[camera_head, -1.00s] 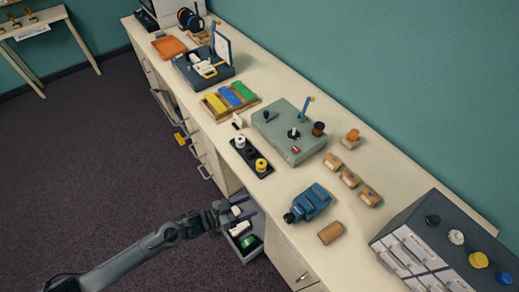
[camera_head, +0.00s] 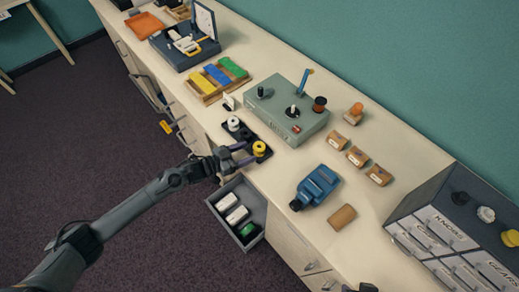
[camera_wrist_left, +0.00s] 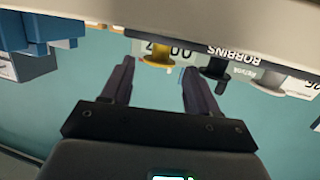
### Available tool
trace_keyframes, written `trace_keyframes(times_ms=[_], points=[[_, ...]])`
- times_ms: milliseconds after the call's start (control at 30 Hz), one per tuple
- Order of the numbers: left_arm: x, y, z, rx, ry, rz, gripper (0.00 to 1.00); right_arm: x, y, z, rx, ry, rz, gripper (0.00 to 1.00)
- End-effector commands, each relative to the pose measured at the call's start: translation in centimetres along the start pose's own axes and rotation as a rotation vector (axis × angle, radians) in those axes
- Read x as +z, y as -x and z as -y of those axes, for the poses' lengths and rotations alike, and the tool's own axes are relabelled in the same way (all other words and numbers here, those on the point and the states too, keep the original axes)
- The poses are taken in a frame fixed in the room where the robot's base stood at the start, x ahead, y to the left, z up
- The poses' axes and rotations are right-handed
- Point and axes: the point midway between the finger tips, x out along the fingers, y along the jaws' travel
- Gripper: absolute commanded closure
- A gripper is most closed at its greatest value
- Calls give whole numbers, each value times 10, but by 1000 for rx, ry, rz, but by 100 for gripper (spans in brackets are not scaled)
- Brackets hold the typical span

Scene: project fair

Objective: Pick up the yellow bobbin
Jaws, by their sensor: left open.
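The yellow bobbin (camera_head: 259,149) stands upright at the near end of a black bobbin stand (camera_head: 250,136) by the counter's front edge. My left gripper (camera_head: 244,155) is open and empty, just left of the bobbin, its fingers pointing at it. In the left wrist view the yellow bobbin (camera_wrist_left: 158,54) shows ahead, between the lines of the two spread fingertips (camera_wrist_left: 159,68). It looks a little beyond them; contact cannot be made out. My right gripper is not seen.
A white bobbin (camera_head: 234,124) stands at the stand's other end. A grey-green machine (camera_head: 287,112) is behind it, and a blue bottle-like object (camera_head: 316,187) lies to the right. An open drawer (camera_head: 252,241) sticks out below my left gripper.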

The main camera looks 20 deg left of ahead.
Motion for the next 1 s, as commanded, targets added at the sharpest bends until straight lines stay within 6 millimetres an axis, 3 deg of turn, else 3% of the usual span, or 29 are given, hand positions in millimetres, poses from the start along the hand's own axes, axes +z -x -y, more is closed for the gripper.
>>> trace_keyframes(times_ms=[267,633,967,1000], points=[[0,-17,0,0,-1,1,40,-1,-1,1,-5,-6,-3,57],[0,-60,0,0,0,0,40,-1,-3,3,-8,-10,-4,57],[1,-64,0,0,-1,1,40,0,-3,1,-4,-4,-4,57],[1,-64,0,0,-1,1,46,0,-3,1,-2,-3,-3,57]])
